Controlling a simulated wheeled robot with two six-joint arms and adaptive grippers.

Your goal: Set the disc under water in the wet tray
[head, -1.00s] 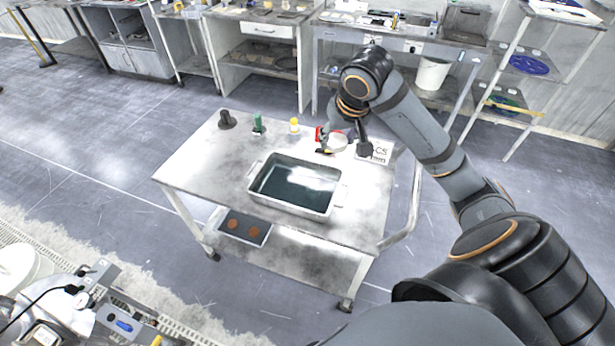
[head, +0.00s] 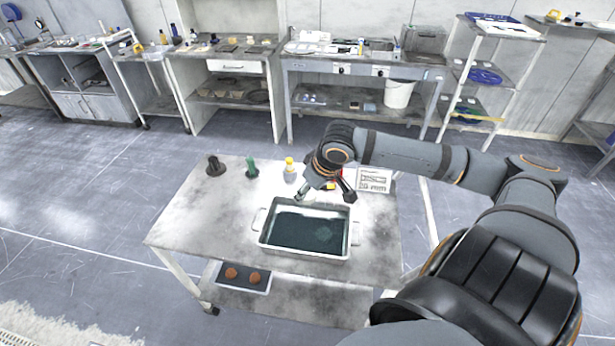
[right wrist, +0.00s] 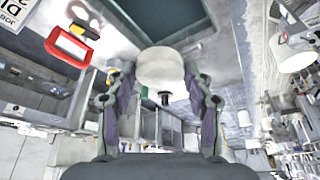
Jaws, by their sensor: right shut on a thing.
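The wet tray is a pale, handled rectangular tray (head: 303,252) on the cart, holding dark water (head: 303,231). My right gripper (head: 325,196) is at the tray's back rim in the head view. In the right wrist view the right gripper (right wrist: 160,85) is shut on the disc (right wrist: 160,66), a thick whitish round piece between its two fingers. The tray's rim (right wrist: 222,40) and dark water show just beyond the disc there. My left gripper is not in view.
A red-framed item (right wrist: 68,47) lies near the gripper. The cart top left of the tray is clear.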

